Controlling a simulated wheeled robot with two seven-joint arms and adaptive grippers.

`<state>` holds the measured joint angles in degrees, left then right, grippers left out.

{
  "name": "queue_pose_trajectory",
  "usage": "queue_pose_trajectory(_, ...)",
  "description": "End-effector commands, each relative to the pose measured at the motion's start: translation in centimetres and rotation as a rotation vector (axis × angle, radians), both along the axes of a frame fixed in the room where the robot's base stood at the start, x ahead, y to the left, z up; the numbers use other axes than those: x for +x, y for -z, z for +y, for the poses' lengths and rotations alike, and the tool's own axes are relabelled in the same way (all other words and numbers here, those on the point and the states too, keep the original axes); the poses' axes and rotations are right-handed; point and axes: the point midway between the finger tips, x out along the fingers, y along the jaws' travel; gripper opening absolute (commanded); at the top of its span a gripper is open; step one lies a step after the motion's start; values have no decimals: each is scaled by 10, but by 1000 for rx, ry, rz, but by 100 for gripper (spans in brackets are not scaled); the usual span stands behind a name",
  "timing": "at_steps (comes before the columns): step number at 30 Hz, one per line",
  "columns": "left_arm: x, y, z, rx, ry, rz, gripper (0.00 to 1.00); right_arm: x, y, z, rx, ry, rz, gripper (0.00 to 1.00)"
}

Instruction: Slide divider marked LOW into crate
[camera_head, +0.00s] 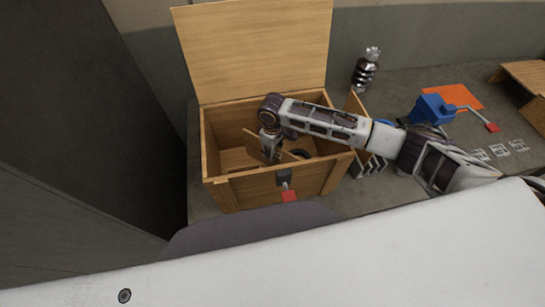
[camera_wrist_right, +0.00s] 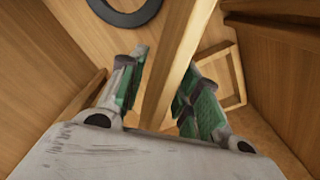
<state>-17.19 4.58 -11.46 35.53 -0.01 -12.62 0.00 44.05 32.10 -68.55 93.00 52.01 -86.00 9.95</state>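The wooden crate (camera_head: 240,192) stands with its lid (camera_head: 255,45) raised. My right arm reaches over its right wall, and my right gripper (camera_head: 270,155) is down inside it. A thin wooden divider (camera_head: 289,157) stands in the crate at the gripper; no marking is readable on it. In the right wrist view, the divider (camera_wrist_right: 162,95) passes between the green fingers of my right gripper (camera_wrist_right: 165,62). A gap shows between the left finger and the board, so the fingers look open around it. My left gripper is not in view.
A dark ring (camera_wrist_right: 125,12) lies in the crate. A latch with a red tab (camera_head: 289,196) is on the crate's front. Right of the crate are another wooden panel (camera_head: 356,107), a striped rack (camera_head: 374,166), a bottle (camera_head: 366,70), a blue box (camera_head: 430,109) and an orange mat (camera_head: 455,96).

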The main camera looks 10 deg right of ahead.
Motion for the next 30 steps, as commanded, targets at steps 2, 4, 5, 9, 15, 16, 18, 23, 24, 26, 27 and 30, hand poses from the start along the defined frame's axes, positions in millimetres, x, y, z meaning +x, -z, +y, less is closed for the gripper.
queue_pose_trajectory(2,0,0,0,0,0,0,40,0,0,0,0,0,0,33)
queue_pose_trajectory(4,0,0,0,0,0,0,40,0,0,0,0,0,0,33)
queue_pose_trajectory(5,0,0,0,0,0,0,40,0,0,0,0,0,0,33)
queue_pose_trajectory(9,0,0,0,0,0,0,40,0,0,0,-1,0,1,30)
queue_pose_trajectory(15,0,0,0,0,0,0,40,0,0,0,-1,0,1,5)
queue_pose_trajectory(16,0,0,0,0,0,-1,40,0,0,0,-1,0,1,1)
queue_pose_trajectory(18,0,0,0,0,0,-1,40,0,0,0,-1,0,1,0)
queue_pose_trajectory(23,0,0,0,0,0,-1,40,0,-1,0,0,0,0,0)
queue_pose_trajectory(24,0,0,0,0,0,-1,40,0,-1,0,0,0,0,0)
queue_pose_trajectory(26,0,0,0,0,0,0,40,0,-1,0,0,0,0,0)
queue_pose_trajectory(27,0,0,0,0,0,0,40,0,-1,0,0,0,0,0)
queue_pose_trajectory(30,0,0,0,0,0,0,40,0,-2,0,0,0,0,0)
